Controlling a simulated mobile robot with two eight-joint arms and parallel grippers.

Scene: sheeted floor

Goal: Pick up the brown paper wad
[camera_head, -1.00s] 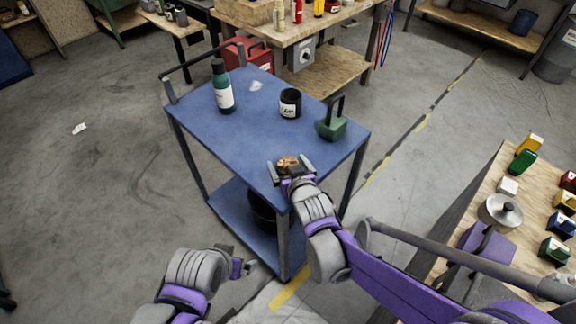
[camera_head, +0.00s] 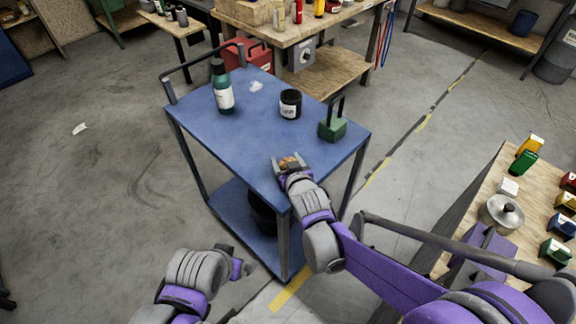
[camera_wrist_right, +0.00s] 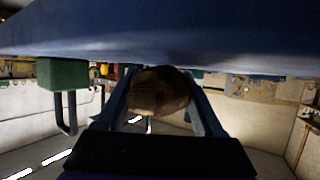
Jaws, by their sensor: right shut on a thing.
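The brown paper wad (camera_head: 290,162) is at the near edge of the blue cart's top (camera_head: 240,145) in the head view. My right gripper (camera_head: 288,164) is shut on it, with a finger on either side. In the right wrist view the wad (camera_wrist_right: 160,92) sits between the two fingers, dark and shaded. I cannot tell whether it still touches the cart top. My left gripper (camera_head: 245,268) is low at the bottom, away from the cart top; its fingers are too small and blurred to read.
On the cart stand a green bottle (camera_head: 223,88), a black labelled jar (camera_head: 290,104), a green block with a handle (camera_head: 332,128) and a white crumpled scrap (camera_head: 256,86). A wooden table (camera_head: 480,190) with several small items is at the right. Open floor lies left.

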